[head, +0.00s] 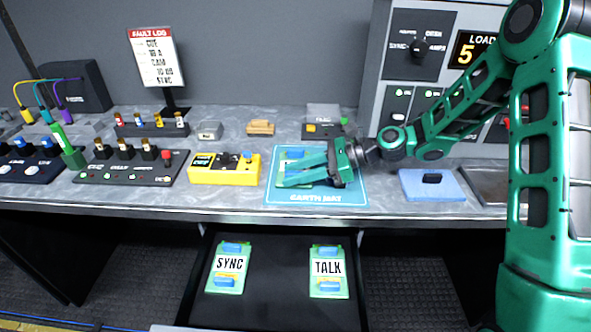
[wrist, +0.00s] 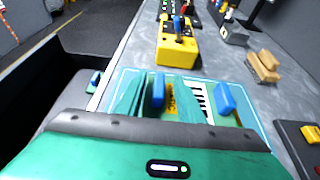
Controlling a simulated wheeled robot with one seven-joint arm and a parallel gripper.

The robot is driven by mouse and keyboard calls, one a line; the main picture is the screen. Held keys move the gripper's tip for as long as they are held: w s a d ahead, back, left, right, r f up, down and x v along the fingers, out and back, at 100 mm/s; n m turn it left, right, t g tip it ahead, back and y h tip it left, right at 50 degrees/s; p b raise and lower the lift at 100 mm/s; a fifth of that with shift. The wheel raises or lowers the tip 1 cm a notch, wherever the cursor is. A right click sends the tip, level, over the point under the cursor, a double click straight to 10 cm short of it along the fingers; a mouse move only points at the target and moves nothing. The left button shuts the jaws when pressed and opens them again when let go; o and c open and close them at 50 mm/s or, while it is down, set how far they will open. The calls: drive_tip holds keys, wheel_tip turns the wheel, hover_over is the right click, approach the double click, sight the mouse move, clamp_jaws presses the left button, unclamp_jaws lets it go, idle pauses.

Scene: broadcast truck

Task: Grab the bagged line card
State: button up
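A green card with two blue handles and a white label (wrist: 198,98) lies on the blue earth mat (head: 315,198). In the head view, my gripper hides most of this card, and only a blue handle (head: 295,154) and green edges show. I cannot tell whether it is in a bag. My gripper (head: 283,173) is low over the mat, pointing left, with its two fingers apart. In the wrist view, the gripper (wrist: 163,88) has one blue handle (wrist: 158,92) in view between its fingers; contact cannot be told.
An open drawer (head: 283,310) below the counter holds a SYNC card (head: 228,267) and a TALK card (head: 328,268). A yellow tester (head: 224,177) stands left of the mat, a blue pad (head: 432,192) right. A small box (head: 324,131) and a tan block (head: 261,127) stand behind.

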drive_tip(key=shift+a, duration=0.25)
clamp_jaws()
